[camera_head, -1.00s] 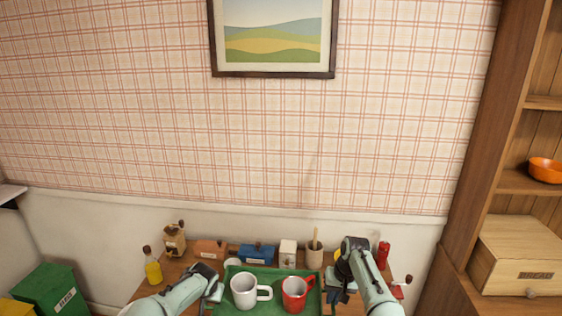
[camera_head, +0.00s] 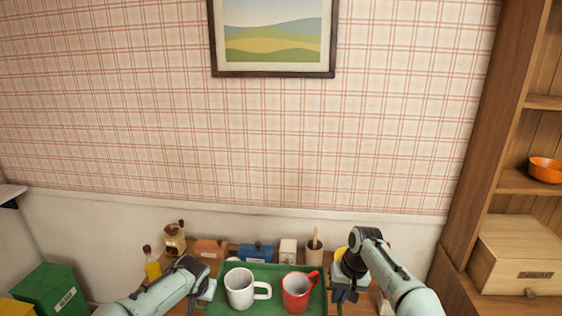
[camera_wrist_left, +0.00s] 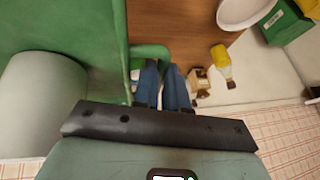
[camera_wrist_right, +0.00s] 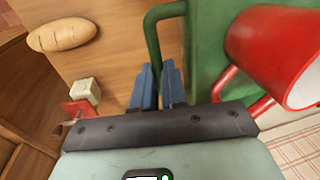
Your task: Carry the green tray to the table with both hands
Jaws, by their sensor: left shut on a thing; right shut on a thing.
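The green tray (camera_head: 268,306) is held level between my two grippers, above a wooden surface. A white mug (camera_head: 240,288) stands on its left part and a red mug (camera_head: 297,292) on its right part. My left gripper (camera_head: 210,289) is shut on the tray's left handle; in the left wrist view the handle (camera_wrist_left: 150,51) runs between the blue fingers. My right gripper (camera_head: 340,286) is shut on the right handle, which shows in the right wrist view (camera_wrist_right: 152,32). The tray's near edge is cut off in the head view.
Along the back stand a yellow bottle (camera_head: 152,268), a brown box (camera_head: 210,248), a blue box (camera_head: 256,253), a white canister (camera_head: 287,251) and a utensil pot (camera_head: 315,252). A loaf (camera_wrist_right: 62,34) lies on the right. A green bin (camera_head: 50,289) is at far left, shelves at right.

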